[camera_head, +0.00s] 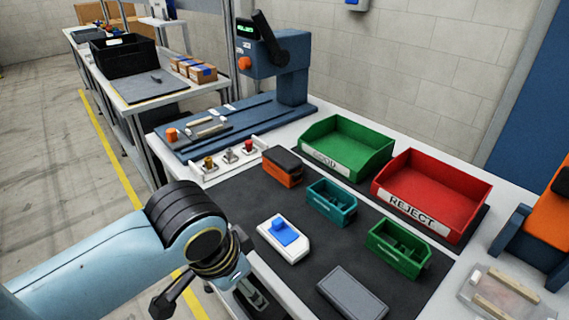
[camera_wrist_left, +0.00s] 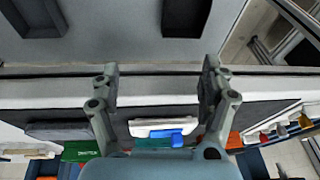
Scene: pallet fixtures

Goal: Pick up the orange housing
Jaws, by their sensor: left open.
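The orange housing (camera_head: 283,167) has a dark top and sits on the dark mat (camera_head: 330,253), left of the teal housing (camera_head: 331,204) and in front of the green bin. In the left wrist view an orange patch (camera_wrist_left: 235,140), probably the housing, shows at the lower right beyond the finger. My left gripper (camera_wrist_left: 160,75) is open with nothing between its fingertips. In the head view my wrist hides much of it, at the table's near left edge, well short of the orange housing. My right gripper is not in view.
A white block with a blue top (camera_head: 284,239), a green housing (camera_head: 398,246) and a grey block (camera_head: 352,294) share the mat. Green (camera_head: 346,146) and red (camera_head: 431,193) bins stand behind. A blue press (camera_head: 275,70) and small knobs (camera_head: 228,157) are beyond the orange housing.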

